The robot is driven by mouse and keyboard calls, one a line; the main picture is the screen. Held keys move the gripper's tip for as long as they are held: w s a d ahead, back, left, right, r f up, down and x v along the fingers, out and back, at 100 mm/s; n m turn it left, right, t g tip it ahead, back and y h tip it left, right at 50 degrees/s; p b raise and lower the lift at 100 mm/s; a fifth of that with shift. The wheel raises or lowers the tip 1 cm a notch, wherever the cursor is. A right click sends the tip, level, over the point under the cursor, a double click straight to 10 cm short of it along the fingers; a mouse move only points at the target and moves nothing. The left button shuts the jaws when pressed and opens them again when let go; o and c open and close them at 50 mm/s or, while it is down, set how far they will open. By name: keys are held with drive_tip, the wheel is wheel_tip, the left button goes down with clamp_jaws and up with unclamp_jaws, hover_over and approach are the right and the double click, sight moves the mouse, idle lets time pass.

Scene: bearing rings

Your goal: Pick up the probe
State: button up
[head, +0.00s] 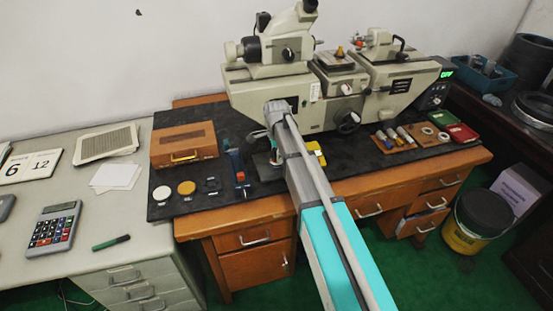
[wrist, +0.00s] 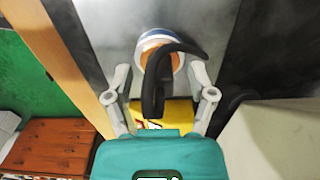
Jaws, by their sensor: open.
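My gripper (wrist: 160,76) is open in the wrist view, with one finger on each side. Between and just beyond its fingertips is a round piece (wrist: 151,36) with a white and blue rim and an orange-brown middle. A thick black curved piece (wrist: 153,95) crosses in front of it. I cannot tell whether either is the probe, or whether the fingers touch them. In the head view my arm reaches over the dark mat (head: 205,204), and the gripper's fingers and the space under them are mostly hidden.
A yellow item (wrist: 175,110) lies close by the gripper; it also shows in the head view (head: 316,152). A large beige measuring machine (head: 265,92) stands behind. A wooden box (head: 184,145) and a blue stand (head: 235,165) are left of my arm. Small parts (head: 404,135) lie right.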

idle(0.4)
clamp_jaws()
